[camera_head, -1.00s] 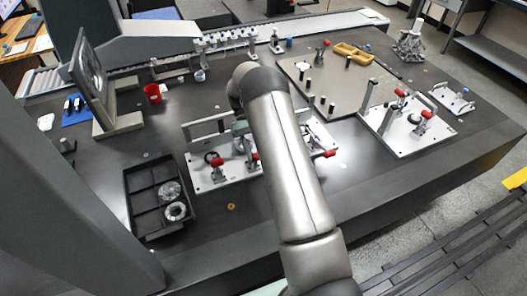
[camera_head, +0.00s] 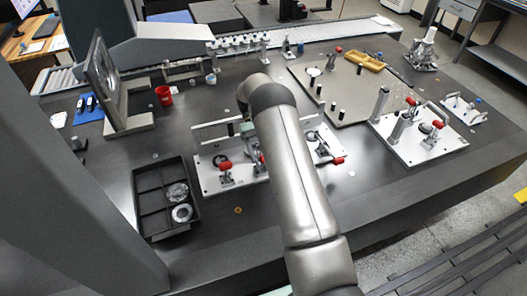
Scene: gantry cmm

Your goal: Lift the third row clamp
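A white fixture plate (camera_head: 207,181) near the table's middle carries red-handled toggle clamps. One clamp (camera_head: 225,168) stands at its left, and a second one (camera_head: 258,162) is partly covered by my arm. A red handle (camera_head: 338,160) sticks out on the right of my arm. A second white plate (camera_head: 436,148) at the right carries two more clamps, with red handles (camera_head: 411,101) and (camera_head: 438,125). I cannot tell which is the third row clamp.
A black divided tray (camera_head: 148,206) with two round metal parts sits left of the middle plate. A red cup (camera_head: 164,95), a tilted monitor-like panel (camera_head: 106,82) and a grey plate (camera_head: 345,92) with black posts stand farther back.

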